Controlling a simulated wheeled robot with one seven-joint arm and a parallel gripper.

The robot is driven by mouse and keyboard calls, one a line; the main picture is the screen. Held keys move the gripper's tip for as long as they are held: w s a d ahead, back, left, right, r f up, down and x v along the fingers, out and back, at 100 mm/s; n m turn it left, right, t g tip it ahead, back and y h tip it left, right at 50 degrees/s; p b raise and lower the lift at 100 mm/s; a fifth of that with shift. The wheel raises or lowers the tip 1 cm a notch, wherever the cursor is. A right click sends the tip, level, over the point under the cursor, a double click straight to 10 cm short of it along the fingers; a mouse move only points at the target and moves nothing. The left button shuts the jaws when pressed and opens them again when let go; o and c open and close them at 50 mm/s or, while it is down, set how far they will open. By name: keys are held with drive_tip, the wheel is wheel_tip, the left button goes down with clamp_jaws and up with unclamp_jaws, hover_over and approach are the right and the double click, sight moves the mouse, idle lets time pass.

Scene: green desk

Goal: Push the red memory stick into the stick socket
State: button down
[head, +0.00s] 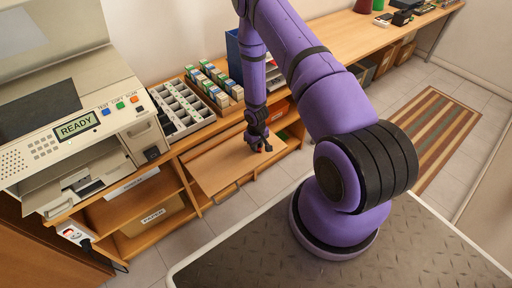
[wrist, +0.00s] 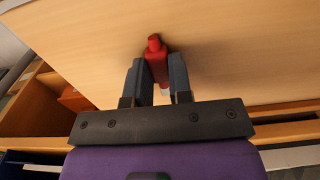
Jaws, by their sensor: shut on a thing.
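The red memory stick (wrist: 157,62) is between the two dark fingers of my gripper (wrist: 158,78) in the wrist view. Its red end sticks out beyond the fingertips, and a pale part shows between the fingers. A wooden surface fills the view behind it; I cannot tell whether the stick touches it. In the head view my gripper (head: 262,146) is low over a wooden panel (head: 222,168) at the desk's front, with only a speck of red showing. I cannot make out the stick socket for certain; the office machine (head: 85,125) with a READY display stands at the left.
A grey compartment tray (head: 182,108), rows of small boxes (head: 213,84) and a blue holder (head: 234,58) stand on the desk behind my gripper. Open shelves with a paper box (head: 153,217) lie below. Tiled floor (head: 228,212) is clear in front.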

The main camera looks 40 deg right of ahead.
drive_tip(key=shift+r, duration=0.5)
drive_tip(key=r, duration=0.1)
drive_tip(key=s+r, duration=0.1)
drive_tip(key=shift+a+r, duration=0.15)
drive_tip(key=shift+r, duration=0.15)
drive_tip(key=s+a+r, duration=0.1)
drive_tip(key=s+a, duration=0.3)
drive_tip(key=s, duration=1)
drive_tip(key=shift+s+r, duration=0.2)
drive_tip(key=shift+a, duration=0.1)
drive_tip(key=w+a+r, duration=0.4)
drive_tip(key=w+r, duration=0.5)
drive_tip(key=w, duration=0.2)
drive_tip(key=w+a+r, duration=0.4)
drive_tip(key=w+r, duration=0.5)
drive_tip(key=w, duration=0.2)
drive_tip(key=shift+w+a+r, duration=0.25)
drive_tip(key=shift+r, duration=0.05)
